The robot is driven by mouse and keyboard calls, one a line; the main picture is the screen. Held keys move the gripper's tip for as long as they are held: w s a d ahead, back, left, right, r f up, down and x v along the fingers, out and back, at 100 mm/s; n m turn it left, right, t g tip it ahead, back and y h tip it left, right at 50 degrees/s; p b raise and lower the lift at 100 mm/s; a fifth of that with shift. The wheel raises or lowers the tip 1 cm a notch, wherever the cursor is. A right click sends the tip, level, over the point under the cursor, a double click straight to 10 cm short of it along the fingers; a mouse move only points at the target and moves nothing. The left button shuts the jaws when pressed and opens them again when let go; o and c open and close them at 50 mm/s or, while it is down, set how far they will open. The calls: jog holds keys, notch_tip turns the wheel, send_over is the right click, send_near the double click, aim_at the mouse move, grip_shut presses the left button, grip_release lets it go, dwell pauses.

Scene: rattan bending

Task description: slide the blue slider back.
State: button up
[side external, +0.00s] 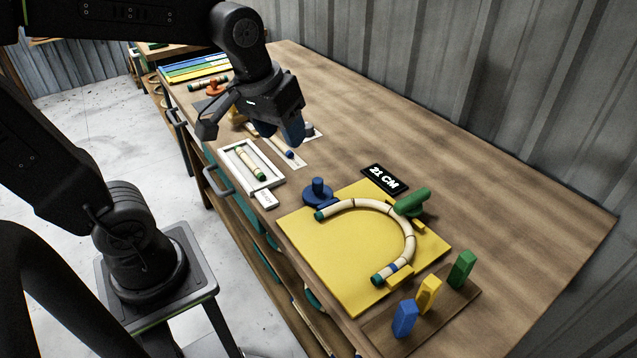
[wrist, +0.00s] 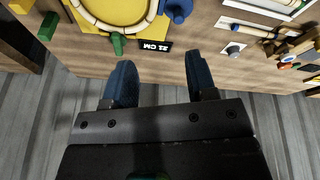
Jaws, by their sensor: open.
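The blue slider (side external: 318,193), a round base with an upright knob, sits at the back left corner of the yellow board (side external: 330,262). It also shows at the top edge of the wrist view (wrist: 178,10). A curved rattan piece (side external: 404,224) with green ends lies on the board, one end next to the blue slider. My gripper (side external: 284,137) is above the table, behind and left of the board, apart from the slider. In the wrist view its two blue fingers (wrist: 160,72) are spread with nothing between them.
A green handle (side external: 412,202) stands at the board's right edge, beside a black "21 CM" sign (side external: 384,178). Blue, yellow and green blocks (side external: 428,294) stand at the front. A white tray (side external: 276,176) holds a short rattan piece. The table's right side is clear.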

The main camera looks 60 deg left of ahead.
aim_at(318, 180)
jog(key=w+a+f+n+g, duration=0.2)
jog(key=w+a+f+n, duration=0.1)
jog(key=w, duration=0.2)
jog(key=w+a+f+n+g, duration=0.2)
jog(key=w+a+f+n, duration=0.15)
jog(key=w, duration=0.25)
jog(key=f, duration=0.9)
jog(key=d+f, duration=0.1)
jog(key=f, duration=0.4)
jog(key=shift+r, duration=0.1)
jog(key=shift+c, duration=0.2)
grip_shut()
